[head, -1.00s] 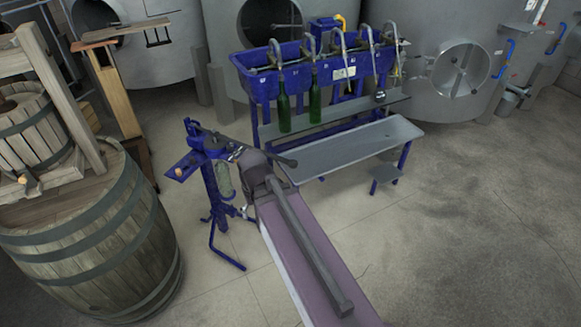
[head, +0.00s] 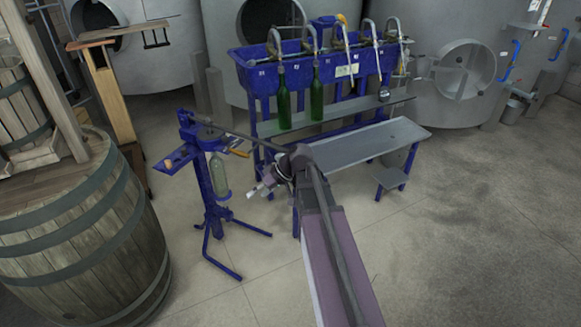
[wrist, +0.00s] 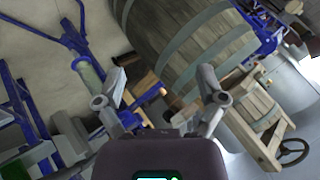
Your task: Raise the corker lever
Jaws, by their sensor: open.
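The blue corker (head: 212,190) stands on the floor left of centre in the head view. A green bottle (head: 219,176) stands upright in it. Its dark lever (head: 238,133) slants down to the right from the corker's head; its far end is hidden behind my arm. My gripper (head: 262,188) is open, right of the bottle and below the lever, apart from the corker as far as I can tell. In the wrist view, the fingers of my gripper (wrist: 162,78) are spread and empty. The bottle (wrist: 88,70) shows beyond the left finger; I cannot make out the lever there.
A large wooden barrel (head: 85,235) stands left of the corker. The blue filler (head: 320,72), with green bottles (head: 283,98) and a grey bench (head: 365,143), stands behind and right. Steel tanks (head: 455,65) line the back. Floor at the right is clear.

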